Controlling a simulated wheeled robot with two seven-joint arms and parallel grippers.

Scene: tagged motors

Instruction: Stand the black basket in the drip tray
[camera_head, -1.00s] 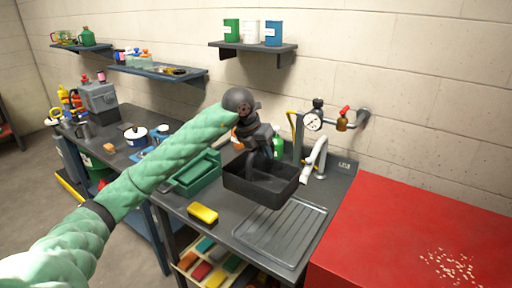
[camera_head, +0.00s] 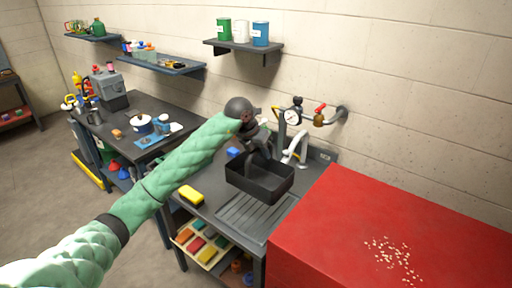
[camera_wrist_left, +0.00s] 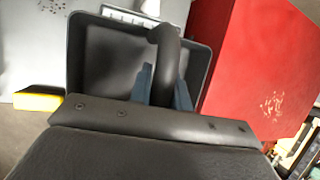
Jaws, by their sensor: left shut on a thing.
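The black basket (camera_head: 275,190) is an open rectangular bin with a curved dark handle. My left gripper (camera_head: 258,157) is above it, shut on the handle. In the left wrist view the handle rises between the blue-grey fingers (camera_wrist_left: 164,90), and the basket (camera_wrist_left: 84,60) looks empty. The grey ribbed panel (camera_head: 248,217) in the counter looks like the drip tray. The basket is in front of its far end in the head view, seemingly above the counter; the exact gap is unclear. My right gripper is out of view.
A white tap (camera_head: 300,146) and a pressure gauge (camera_head: 292,117) stand close behind the basket. A red cabinet top (camera_head: 400,225) borders the counter on the right. A yellow sponge (camera_head: 191,194) lies at the front left. The near ribbed area is clear.

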